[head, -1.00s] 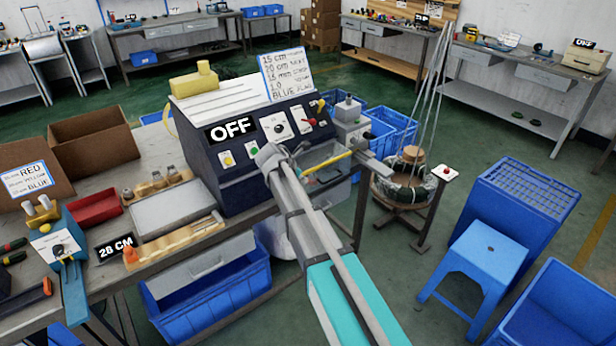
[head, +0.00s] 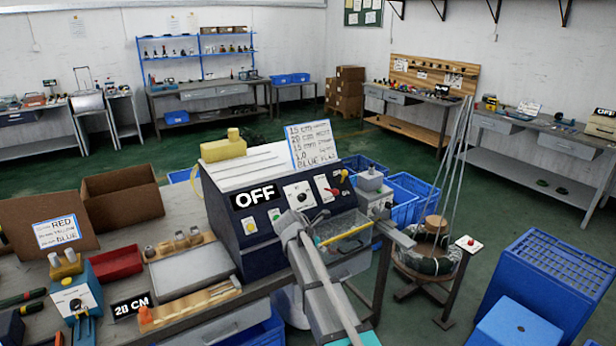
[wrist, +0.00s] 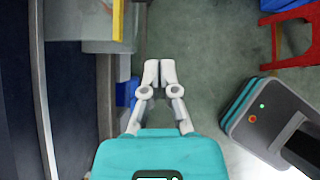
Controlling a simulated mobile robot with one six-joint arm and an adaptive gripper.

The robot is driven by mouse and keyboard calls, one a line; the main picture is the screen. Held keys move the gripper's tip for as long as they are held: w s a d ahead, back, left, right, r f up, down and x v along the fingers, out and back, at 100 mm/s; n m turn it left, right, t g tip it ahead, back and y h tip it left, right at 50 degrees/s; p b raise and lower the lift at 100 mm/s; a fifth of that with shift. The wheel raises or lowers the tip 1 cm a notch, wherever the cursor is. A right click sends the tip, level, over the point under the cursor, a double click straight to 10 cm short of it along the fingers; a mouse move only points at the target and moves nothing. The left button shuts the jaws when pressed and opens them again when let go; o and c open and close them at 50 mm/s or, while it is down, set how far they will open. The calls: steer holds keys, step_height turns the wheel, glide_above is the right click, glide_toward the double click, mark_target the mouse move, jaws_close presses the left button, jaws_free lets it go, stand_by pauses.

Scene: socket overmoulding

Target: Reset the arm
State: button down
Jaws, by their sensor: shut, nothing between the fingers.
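My gripper (wrist: 159,72) shows in the wrist view with its two pale fingers closed together and nothing between them. The green floor lies below it. In the head view my arm reaches up from the bottom, and the gripper end (head: 297,222) overlaps the front of the dark machine (head: 262,222) marked OFF. In the wrist view the machine's dark side lies to the left of the fingers, apart from them.
A workbench (head: 185,218) holds a red tray (head: 116,263), a cardboard box (head: 122,200) and a blue device (head: 78,298).

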steer(key=s+d+f+m+g+y, duration=0.1)
steer(key=s+d+m+y, duration=0.1)
steer(key=s+m, duration=0.6)
steer(key=s+d+f+m+g+y, duration=0.2)
steer(key=s+d+m, duration=0.3)
steer(key=s+m, duration=0.3)
steer(key=s+d+f+m+g+y, duration=0.1)
steer(key=s+d+m+y, duration=0.1)
steer(key=s+m, duration=0.7)
steer(key=shift+s+d+f+g, duration=0.15)
steer(key=shift+s+d+g, duration=0.25)
steer(key=shift+s+d, duration=0.75)
steer(key=shift+s+a, duration=0.4)
